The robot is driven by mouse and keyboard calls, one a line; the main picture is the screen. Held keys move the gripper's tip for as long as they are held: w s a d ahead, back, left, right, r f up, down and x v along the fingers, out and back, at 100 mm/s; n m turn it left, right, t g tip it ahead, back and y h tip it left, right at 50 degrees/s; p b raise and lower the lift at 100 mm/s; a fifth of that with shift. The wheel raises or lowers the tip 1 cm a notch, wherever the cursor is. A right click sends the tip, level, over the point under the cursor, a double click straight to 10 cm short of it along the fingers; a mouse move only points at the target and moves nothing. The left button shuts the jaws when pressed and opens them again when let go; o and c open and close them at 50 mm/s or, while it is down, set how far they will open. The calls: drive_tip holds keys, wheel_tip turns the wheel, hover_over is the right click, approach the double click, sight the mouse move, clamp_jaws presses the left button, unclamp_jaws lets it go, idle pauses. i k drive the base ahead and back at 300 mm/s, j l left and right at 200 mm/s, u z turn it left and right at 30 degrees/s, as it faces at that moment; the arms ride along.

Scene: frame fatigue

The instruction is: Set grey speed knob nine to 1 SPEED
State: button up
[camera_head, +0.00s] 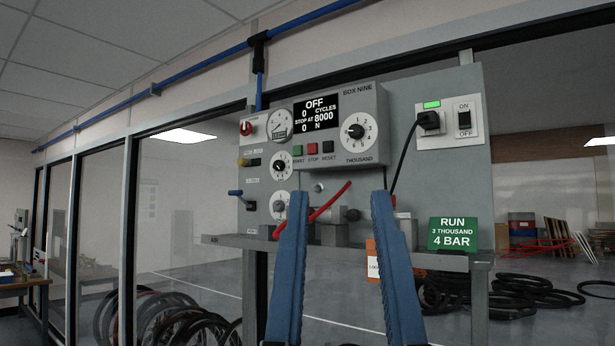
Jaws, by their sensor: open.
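A grey panel (455,90) carries a control box (368,95) marked BOX NINE. The grey knob (279,206) sits on a white dial at the panel's lower left. My left blue finger covers part of that dial, and its setting and lettering are too small to read. My gripper (339,194) shows as two blue fingers rising from the bottom of the view. It is open, with a wide gap between the tips. The grey knob is left of that gap, beside the left fingertip; I cannot tell the distance in depth.
A black knob on a dial (281,166) is above the grey one; a THOUSAND dial (356,131) is on the box. The display (316,112) reads OFF. A red bar (331,201) and grey fixture stand above the shelf (225,240). A green sign (452,234) reads RUN, 3 THOUSAND, 4 BAR.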

sight(278, 206)
drive_tip(key=i+j+u, duration=0.25)
drive_tip(key=i, duration=0.5)
drive_tip(key=i+l+u, duration=0.2)
drive_tip(key=i, duration=0.55)
drive_tip(key=i+u, duration=0.25)
drive_tip(key=i, duration=0.5)
